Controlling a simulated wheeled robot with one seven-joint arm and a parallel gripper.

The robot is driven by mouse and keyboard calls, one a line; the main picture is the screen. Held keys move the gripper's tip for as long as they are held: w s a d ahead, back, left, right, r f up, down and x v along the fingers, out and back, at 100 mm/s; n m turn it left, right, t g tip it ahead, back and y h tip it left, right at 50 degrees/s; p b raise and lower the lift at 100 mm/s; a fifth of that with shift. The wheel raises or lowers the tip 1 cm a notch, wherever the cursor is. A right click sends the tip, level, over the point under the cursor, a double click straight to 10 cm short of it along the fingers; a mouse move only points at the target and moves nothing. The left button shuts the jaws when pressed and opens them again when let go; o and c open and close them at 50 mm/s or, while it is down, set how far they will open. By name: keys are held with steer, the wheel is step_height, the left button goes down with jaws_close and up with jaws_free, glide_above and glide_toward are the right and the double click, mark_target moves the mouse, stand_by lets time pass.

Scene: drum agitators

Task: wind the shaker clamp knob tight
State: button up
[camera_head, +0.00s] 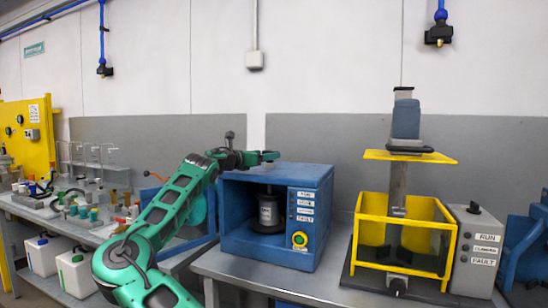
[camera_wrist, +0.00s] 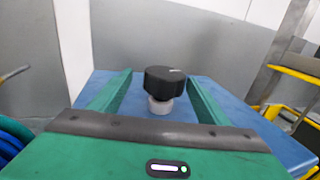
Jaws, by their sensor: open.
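The shaker is a blue box (camera_head: 317,215) with an open front on the grey bench, with a dark can (camera_head: 268,212) inside it. In the head view my gripper (camera_head: 266,157) is over the top of the box. I cannot make out the knob clearly there.
A yellow-framed machine (camera_head: 400,230) with a tall post stands to the right, beside a grey control box (camera_head: 475,245). A bench (camera_head: 35,215) with bottles and glassware lies left. A grey panel (camera_head: 350,140) stands behind the shaker. The bench front is clear.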

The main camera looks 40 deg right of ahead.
steer(key=d, duration=0.6)
steer(key=shift+w+d, duration=0.25)
steer(key=shift+w, duration=0.1)
